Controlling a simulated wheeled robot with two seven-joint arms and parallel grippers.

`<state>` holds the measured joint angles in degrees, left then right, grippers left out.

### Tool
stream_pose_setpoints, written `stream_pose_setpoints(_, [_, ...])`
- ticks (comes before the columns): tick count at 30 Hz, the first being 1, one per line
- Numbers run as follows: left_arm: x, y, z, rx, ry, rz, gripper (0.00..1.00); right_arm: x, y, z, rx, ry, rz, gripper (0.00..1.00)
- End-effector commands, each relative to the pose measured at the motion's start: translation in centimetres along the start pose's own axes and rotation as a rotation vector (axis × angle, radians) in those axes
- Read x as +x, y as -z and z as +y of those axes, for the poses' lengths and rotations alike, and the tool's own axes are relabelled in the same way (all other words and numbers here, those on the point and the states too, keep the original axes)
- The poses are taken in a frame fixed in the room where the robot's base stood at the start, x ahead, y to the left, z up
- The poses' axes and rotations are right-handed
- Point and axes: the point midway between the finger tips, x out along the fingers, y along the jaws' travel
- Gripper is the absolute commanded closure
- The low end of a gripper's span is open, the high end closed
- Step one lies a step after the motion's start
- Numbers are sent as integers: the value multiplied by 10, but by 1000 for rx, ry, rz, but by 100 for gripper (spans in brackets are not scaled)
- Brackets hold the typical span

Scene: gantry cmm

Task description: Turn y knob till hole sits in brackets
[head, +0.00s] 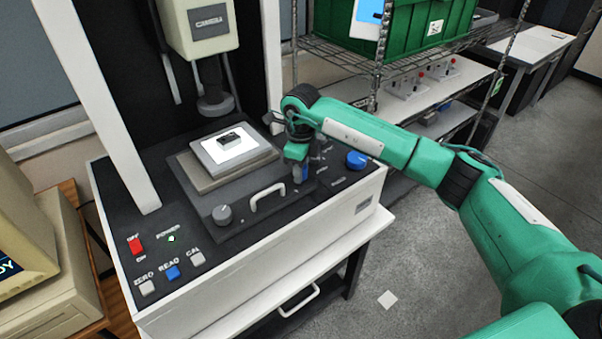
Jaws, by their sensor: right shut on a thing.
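My right gripper (297,166) points down at the machine's dark front panel, to the right of the stage. It is shut on a small blue knob (304,174), mostly hidden by the fingers. I cannot read the label there, so I cannot tell the axis. Another blue knob (357,160) stands free to the right, and a grey knob (222,214) stands at the front left. A small dark part (230,137) lies on the bright stage plate (212,151) under the probe head (212,100). Its hole and any brackets are too small to make out. My left gripper is out of view.
A silver handle (267,197) rises in front of the stage. A red power switch (134,245) and the ZERO, READ and CAL buttons (172,272) sit at the front left. A monitor (20,240) is at the left edge, its screen mostly cut off. A wire shelf (400,55) stands behind my right arm.

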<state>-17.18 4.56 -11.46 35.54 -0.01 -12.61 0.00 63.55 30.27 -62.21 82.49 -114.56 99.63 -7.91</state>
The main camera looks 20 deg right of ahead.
Motion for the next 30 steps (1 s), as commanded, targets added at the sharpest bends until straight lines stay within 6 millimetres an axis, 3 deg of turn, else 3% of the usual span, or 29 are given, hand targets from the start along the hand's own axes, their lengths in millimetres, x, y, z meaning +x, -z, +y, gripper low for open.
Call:
stream_pose_setpoints(10, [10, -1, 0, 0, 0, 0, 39, -1, 0, -1, 138, 3, -2, 92])
stream_pose_setpoints(26, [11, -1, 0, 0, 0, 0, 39, -2, 0, -1, 160, 2, -3, 92])
stream_pose_setpoints(27, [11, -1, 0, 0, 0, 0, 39, -2, 0, -1, 160, 2, -3, 66])
stream_pose_setpoints(30, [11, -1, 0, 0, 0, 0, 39, -2, 0, -1, 160, 2, -2, 48])
